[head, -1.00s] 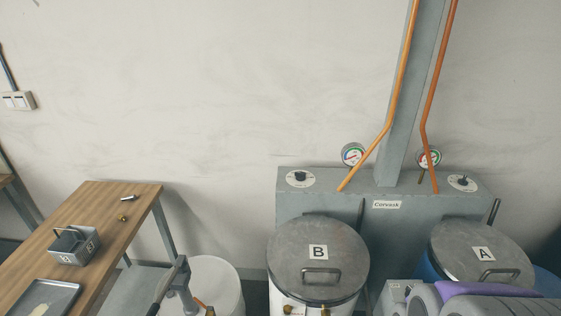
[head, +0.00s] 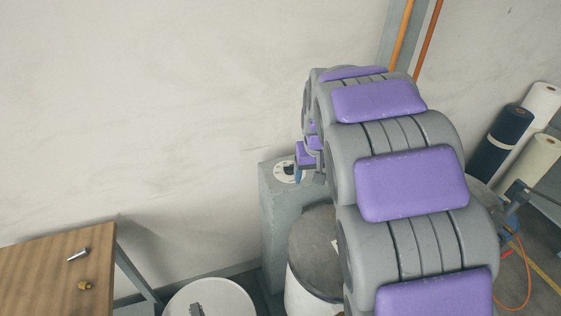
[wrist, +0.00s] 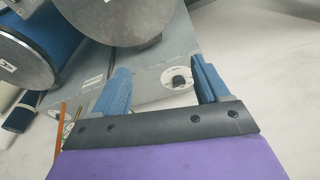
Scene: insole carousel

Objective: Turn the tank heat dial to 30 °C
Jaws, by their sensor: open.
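The heat dial is a white round plate with a black knob on the grey cabinet's top. It is the left dial in the head view (head: 285,172), behind tank B (head: 318,240), and partly covered by my arm. In the wrist view the dial (wrist: 179,79) lies beyond the fingertips, between the two blue fingers and closer to the right one. My gripper (wrist: 161,66) is open and empty, with the knob apparently beyond it. In the head view my gripper (head: 298,172) is mostly hidden by my arm. The dial's numbers are too small to read.
The grey cabinet (head: 275,215) stands against the wall. Tank lids fill the upper left of the wrist view. A wooden table (head: 45,270) with small metal parts is at the lower left of the head view, and a white bucket (head: 240,300) stands between. Rolls (head: 500,140) stand at right.

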